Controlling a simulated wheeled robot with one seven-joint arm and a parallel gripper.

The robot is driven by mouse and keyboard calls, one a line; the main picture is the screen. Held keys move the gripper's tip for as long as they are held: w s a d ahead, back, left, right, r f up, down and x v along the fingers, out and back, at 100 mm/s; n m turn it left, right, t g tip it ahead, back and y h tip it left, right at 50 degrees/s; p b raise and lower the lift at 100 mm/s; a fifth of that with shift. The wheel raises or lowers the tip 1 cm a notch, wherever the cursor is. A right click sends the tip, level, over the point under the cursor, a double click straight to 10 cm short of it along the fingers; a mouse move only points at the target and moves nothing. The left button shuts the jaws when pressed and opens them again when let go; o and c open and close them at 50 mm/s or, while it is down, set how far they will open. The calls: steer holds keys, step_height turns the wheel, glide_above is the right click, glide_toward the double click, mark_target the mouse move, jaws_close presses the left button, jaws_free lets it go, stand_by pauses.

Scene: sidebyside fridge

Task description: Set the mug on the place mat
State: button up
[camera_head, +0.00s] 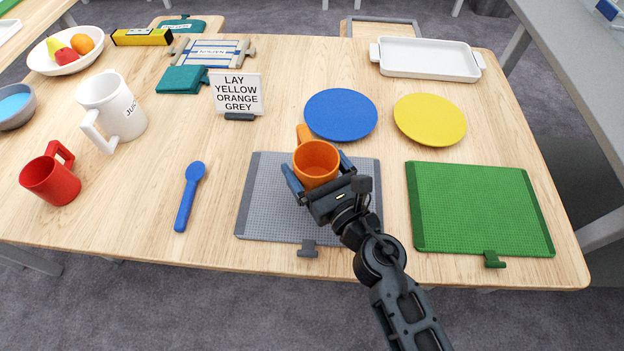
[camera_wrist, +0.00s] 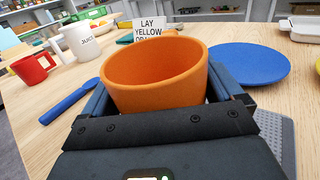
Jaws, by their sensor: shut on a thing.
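An orange mug (camera_head: 316,162) is held between the two fingers of my gripper (camera_head: 318,180), which is shut on it. The mug's opening faces up and its handle points away from my gripper. It appears over the back part of the grey place mat (camera_head: 270,215); I cannot tell whether it touches the mat. In the wrist view the mug (camera_wrist: 155,80) fills the space between the fingers (camera_wrist: 160,105), tilted in that picture. A green place mat (camera_head: 480,210) lies to the right. A red mug (camera_head: 50,178) stands at the far left.
A sign (camera_head: 237,95) reads "LAY YELLOW ORANGE GREY". A blue plate (camera_head: 341,114) and a yellow plate (camera_head: 430,119) lie behind the mats. A blue spoon (camera_head: 188,198) and a white jug (camera_head: 115,108) are at left. A white tray (camera_head: 427,58) is at the back.

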mark_target(305, 169)
steer(key=shift+w+a+f, duration=0.1)
steer(key=shift+a+f, duration=0.05)
steer(key=shift+a, duration=0.1)
step_height(305, 169, down, 4)
steer(key=b, duration=0.3)
steer(key=shift+f+b, duration=0.15)
steer(key=shift+b, duration=0.25)
steer(key=o, duration=0.9)
